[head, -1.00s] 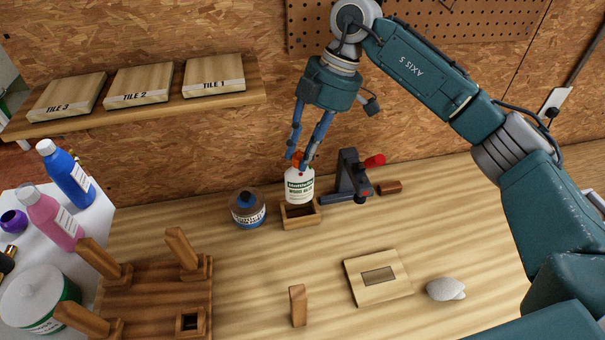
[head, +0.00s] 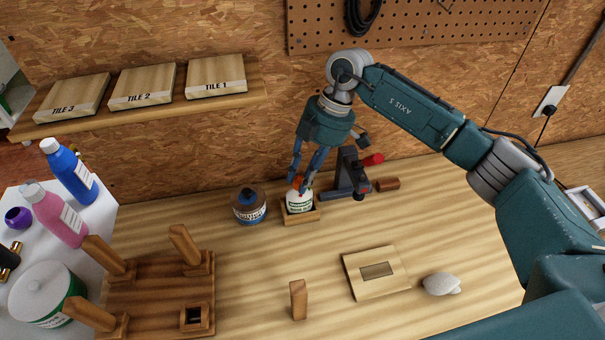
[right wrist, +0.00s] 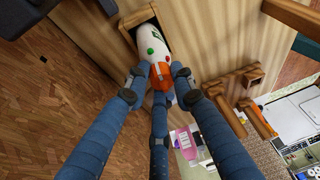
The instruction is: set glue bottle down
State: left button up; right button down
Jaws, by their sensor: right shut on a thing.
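The glue bottle (head: 300,203) is white with a green-lettered label and an orange top. It stands upright with its lower part inside the small open wooden holder (head: 301,218) on the workbench. My right gripper (head: 300,183) reaches down from above and is shut on the bottle's top. In the right wrist view the fingers close around the orange cap, with the white bottle (right wrist: 152,44) extending into the holder's opening (right wrist: 128,20). The bottle's base is hidden by the holder walls. My left gripper is not in view.
A brown, blue-labelled jar (head: 249,206) stands just left of the holder. A dark clamp with a red handle (head: 351,175) stands close on the right. An upturned wooden stool (head: 150,290), a wooden peg (head: 299,299) and a recessed board (head: 377,272) occupy the front.

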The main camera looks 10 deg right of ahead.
jog(key=c, duration=1.5)
grip_release()
jog(key=shift+o, duration=0.2)
jog(key=b+v, duration=0.3)
jog(key=v, duration=0.9)
jog(key=shift+r, duration=0.1)
